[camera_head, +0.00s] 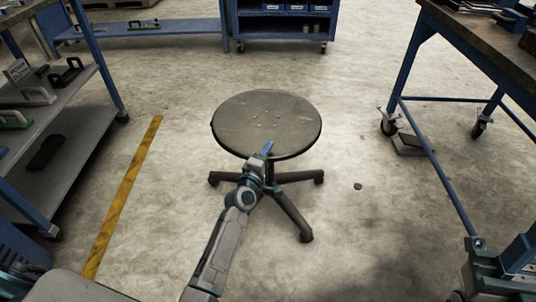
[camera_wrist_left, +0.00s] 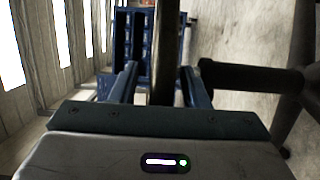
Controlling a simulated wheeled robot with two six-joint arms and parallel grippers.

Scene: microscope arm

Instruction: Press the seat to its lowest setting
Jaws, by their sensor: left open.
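The stool has a round, dark grey seat (camera_head: 266,122), level above its several-legged base (camera_head: 295,215), in the middle of the head view. My left gripper (camera_head: 267,150) is at the near edge of the seat, with one blue finger showing over the rim. In the left wrist view the picture is turned on its side. There the seat (camera_wrist_left: 163,40) shows edge-on as a dark band between the two open fingers of my left gripper (camera_wrist_left: 161,85). The stool's column (camera_wrist_left: 245,76) runs off to the right. Whether the fingers touch the seat I cannot tell.
A shelf unit (camera_head: 70,125) with tools stands at the left, beside a yellow floor stripe (camera_head: 125,195). A blue-framed workbench (camera_head: 480,45) on castors is at the right. A blue cabinet (camera_head: 280,25) stands behind. The floor around the stool is mostly clear.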

